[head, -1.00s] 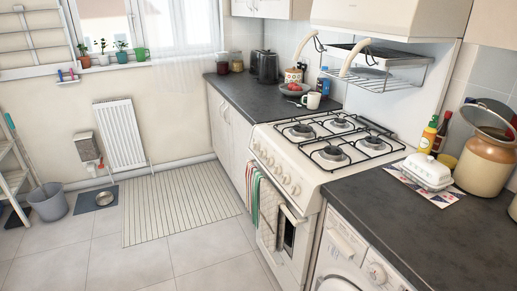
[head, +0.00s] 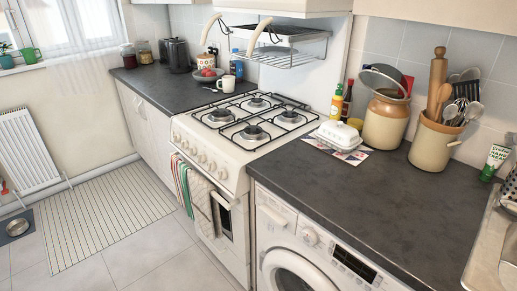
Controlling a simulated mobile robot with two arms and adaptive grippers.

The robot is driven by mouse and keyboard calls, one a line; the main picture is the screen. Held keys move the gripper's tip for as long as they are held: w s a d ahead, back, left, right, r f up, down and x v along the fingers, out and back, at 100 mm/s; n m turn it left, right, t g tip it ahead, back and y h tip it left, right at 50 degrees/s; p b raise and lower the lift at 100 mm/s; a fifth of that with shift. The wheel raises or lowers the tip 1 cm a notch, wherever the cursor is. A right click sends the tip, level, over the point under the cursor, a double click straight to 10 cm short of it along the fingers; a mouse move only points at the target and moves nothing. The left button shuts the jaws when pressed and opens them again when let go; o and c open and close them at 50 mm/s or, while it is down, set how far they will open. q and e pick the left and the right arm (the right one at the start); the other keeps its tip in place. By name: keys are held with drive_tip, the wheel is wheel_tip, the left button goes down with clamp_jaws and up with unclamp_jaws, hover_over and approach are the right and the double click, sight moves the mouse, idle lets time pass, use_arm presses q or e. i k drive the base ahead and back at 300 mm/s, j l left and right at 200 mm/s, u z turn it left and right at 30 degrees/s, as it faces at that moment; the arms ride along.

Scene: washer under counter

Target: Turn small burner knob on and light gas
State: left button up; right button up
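A white gas stove (head: 222,160) stands in the middle of the head view, between two dark counters. A row of cream burner knobs (head: 202,157) runs along its front panel. The knobs are small here and I cannot tell how each is turned. The hob has several burners (head: 255,132) under black pan supports, and no flame shows. Neither of my grippers is in view.
Striped and pale towels (head: 199,200) hang on the oven door front. A washing machine (head: 305,250) stands under the right counter (head: 345,190). A butter dish (head: 338,136) and crocks (head: 386,118) are on that counter. The floor before the stove is clear, with a ribbed mat (head: 100,222).

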sight(177, 138)
drive_tip(key=i+j+u, duration=0.15)
drive_tip(key=i+j, duration=0.25)
drive_tip(key=i+j+u, duration=0.2)
drive_tip(key=i, duration=0.35)
drive_tip(key=i+j+u, duration=0.15)
drive_tip(key=i+j, duration=0.2)
drive_tip(key=i, duration=0.15)
drive_tip(key=k+l+z, duration=0.25)
drive_tip(key=k+l, duration=0.25)
drive_tip(key=k, duration=0.25)
drive_tip(key=k+l+z, duration=0.25)
drive_tip(key=k+l, duration=0.35)
drive_tip(key=i+j+z, duration=0.1)
drive_tip(key=j, duration=0.25)
drive_tip(key=i+j+z, duration=0.1)
drive_tip(key=i+j, duration=0.15)
drive_tip(key=i+j+z, duration=0.1)
drive_tip(key=j, duration=0.4)
drive_tip(key=i+j+z, duration=0.1)
drive_tip(key=i+j, duration=0.15)
drive_tip(key=i+j+z, duration=0.1)
drive_tip(key=j, duration=0.4)
drive_tip(key=i+j+z, duration=0.1)
drive_tip(key=j, duration=0.3)
drive_tip(key=i, duration=0.05)
